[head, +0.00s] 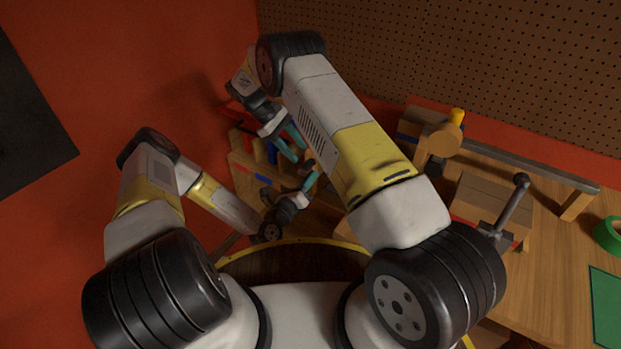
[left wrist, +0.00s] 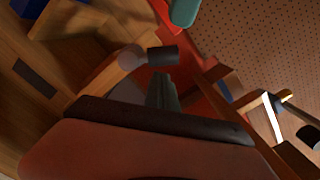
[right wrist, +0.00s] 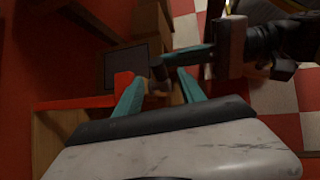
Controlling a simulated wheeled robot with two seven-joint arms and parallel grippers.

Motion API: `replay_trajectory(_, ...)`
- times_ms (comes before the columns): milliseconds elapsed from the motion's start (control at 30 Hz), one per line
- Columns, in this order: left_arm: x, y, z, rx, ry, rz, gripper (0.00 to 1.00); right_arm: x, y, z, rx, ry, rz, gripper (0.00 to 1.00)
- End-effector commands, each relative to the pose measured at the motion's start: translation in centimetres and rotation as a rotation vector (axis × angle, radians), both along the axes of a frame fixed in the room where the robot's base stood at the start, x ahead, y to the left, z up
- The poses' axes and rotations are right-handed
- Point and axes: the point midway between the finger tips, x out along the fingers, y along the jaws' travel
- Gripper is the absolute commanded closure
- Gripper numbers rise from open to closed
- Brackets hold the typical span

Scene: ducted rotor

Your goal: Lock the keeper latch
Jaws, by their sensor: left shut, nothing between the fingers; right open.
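My left gripper (head: 311,181) is low in the middle of the head view, by a wooden fixture. In the left wrist view its fingers (left wrist: 165,92) are together and empty. Just beyond the tips is a short dark cylinder (left wrist: 162,56) beside a grey rounded end, perhaps the latch handle; I cannot tell whether they touch. My right gripper (head: 294,141) is above and behind the left one. In the right wrist view its teal fingers (right wrist: 160,95) are apart, with a small dark part showing between them. I cannot make out the latch's position.
A wooden stand (head: 243,172) with red and blue parts is behind the grippers. On the right, a workbench (head: 560,275) carries a wooden fixture with a dark lever (head: 510,205), a green tape roll (head: 608,236) and a green mat (head: 605,305). A pegboard wall is behind.

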Motion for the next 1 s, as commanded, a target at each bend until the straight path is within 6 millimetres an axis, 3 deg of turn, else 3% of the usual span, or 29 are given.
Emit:
replay_trajectory(167, -0.1, -0.1, -0.1, 0.001, 0.002, -0.002, 1.0, 0.3, 0.2, 1.5, 0.012, -0.012, -0.008, 0.53)
replay_trajectory(267, -0.1, -0.1, -0.1, 0.0, 0.004, -0.003, 1.0, 0.4, -0.3, 3.3, 0.04, -0.032, -0.033, 0.53)
replay_trajectory(500, -0.2, -0.1, -0.1, 0.001, 0.004, -0.003, 1.0, -0.4, -2.9, 10.9, 0.168, -0.125, -0.138, 0.53)
replay_trajectory(767, -0.2, -0.1, -0.1, 0.001, 0.004, -0.003, 1.0, -3.5, -6.2, 18.8, 0.316, -0.24, -0.264, 0.53)
replay_trajectory(1000, -0.2, -0.1, -0.1, 0.001, 0.004, -0.003, 1.0, -7.8, -9.1, 24.8, 0.446, -0.352, -0.377, 0.53)
